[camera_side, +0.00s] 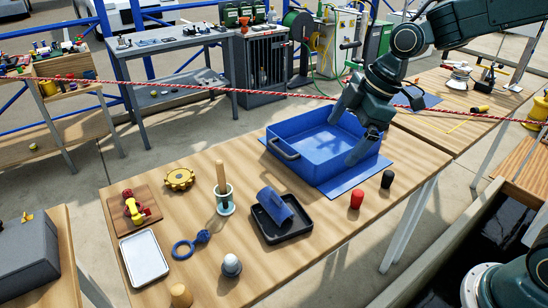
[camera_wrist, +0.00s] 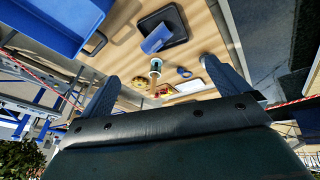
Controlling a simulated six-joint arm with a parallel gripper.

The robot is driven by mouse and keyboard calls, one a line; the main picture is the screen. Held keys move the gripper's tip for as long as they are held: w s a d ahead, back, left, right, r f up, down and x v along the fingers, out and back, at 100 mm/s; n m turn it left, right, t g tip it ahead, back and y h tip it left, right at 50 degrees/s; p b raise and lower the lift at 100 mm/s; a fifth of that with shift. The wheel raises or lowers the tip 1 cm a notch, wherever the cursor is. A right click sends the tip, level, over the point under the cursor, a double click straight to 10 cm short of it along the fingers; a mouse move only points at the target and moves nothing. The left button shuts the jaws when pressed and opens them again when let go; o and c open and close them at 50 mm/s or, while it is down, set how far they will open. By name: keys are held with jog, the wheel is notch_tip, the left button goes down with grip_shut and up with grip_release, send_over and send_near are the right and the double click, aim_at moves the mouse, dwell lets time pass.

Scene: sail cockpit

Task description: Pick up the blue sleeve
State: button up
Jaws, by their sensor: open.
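The blue sleeve (camera_side: 275,206) is a short hollow cylinder. It leans at a tilt in a shallow black tray (camera_side: 296,231) on the wooden table. It also shows in the wrist view (camera_wrist: 156,39), across the dark tray. My gripper (camera_side: 343,140) is open, over the right side of the blue bin, to the right of the sleeve and higher up. In the wrist view its two fingers (camera_wrist: 161,75) are spread wide. Nothing shows between them at the fingertips, and the sleeve lies beyond, well apart.
The blue bin (camera_side: 294,160) stands on a blue mat behind the tray. A red cap (camera_side: 357,198) and a black cap (camera_side: 387,179) stand right of the tray.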

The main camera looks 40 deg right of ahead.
aim_at(274, 199)
jog(key=w+a+f+n+y, duration=0.1)
jog(key=w+a+f+n, duration=0.1)
jog(key=w+f+n, duration=0.1)
jog(key=w+a+f+n+g, duration=0.1)
jog(key=w+f+n, duration=0.2)
jog(key=w+f, duration=0.2)
notch_tip(274, 199, down, 3)
jog(key=shift+w+a+r+y, duration=0.1)
jog(key=shift+w+a+y, duration=0.3)
jog(key=shift+x, duration=4.35)
jog(key=shift+s, duration=0.15)
jog(key=shift+x, duration=2.6)
jog(key=shift+s+a, duration=0.1)
jog(key=shift+s, duration=0.05)
jog(key=shift+c, duration=0.4)
jog(key=c, duration=0.8)
jog(key=shift+r, duration=0.1)
